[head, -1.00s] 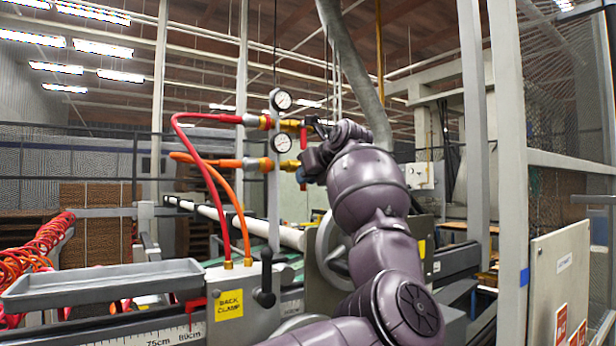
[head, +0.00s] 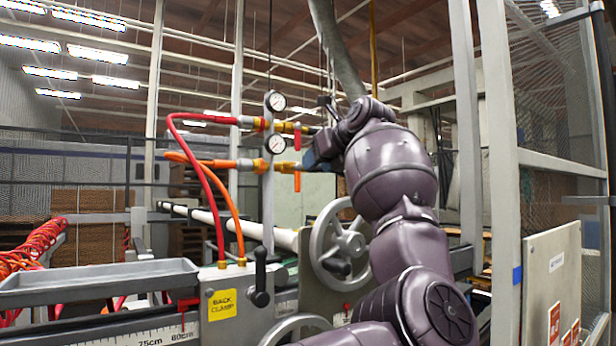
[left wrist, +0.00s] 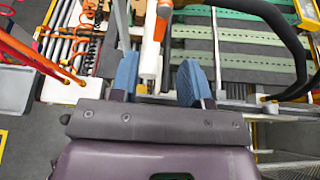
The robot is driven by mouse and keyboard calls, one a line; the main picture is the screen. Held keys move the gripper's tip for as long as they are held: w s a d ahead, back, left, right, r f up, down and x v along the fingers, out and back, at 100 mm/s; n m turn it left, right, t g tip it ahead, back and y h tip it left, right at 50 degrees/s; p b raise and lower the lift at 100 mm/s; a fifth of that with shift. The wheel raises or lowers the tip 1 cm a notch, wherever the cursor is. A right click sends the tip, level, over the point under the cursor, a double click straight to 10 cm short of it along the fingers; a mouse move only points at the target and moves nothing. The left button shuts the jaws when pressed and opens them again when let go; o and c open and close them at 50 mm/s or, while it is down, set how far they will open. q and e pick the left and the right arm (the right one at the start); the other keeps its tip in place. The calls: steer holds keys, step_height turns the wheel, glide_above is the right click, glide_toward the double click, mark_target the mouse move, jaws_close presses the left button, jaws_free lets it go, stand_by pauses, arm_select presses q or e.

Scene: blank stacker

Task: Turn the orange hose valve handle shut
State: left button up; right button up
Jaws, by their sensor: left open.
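Two gauge-topped fittings sit on a grey post in the head view. The upper line has a red hose and a red handle (head: 297,137). The lower line has an orange hose (head: 188,160) and an orange valve handle (head: 297,181) that hangs down from the fitting. My left gripper (head: 309,158) is just right of the lower fitting, above the hanging handle, apparently not gripping it. In the left wrist view its two blue fingers (left wrist: 161,80) are spread apart. An orange piece (left wrist: 161,20), seemingly the handle, lies beyond the gap between them. My right gripper is not in view.
A grey handwheel (head: 340,245) stands below the gripper. A back clamp block (head: 228,290) with a black lever is at lower centre. A grey tray (head: 95,283) is at left. A post and mesh guard stand at right.

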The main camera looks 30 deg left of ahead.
arm_select(q)
steer(key=v, duration=0.3)
stand_by(0.5)
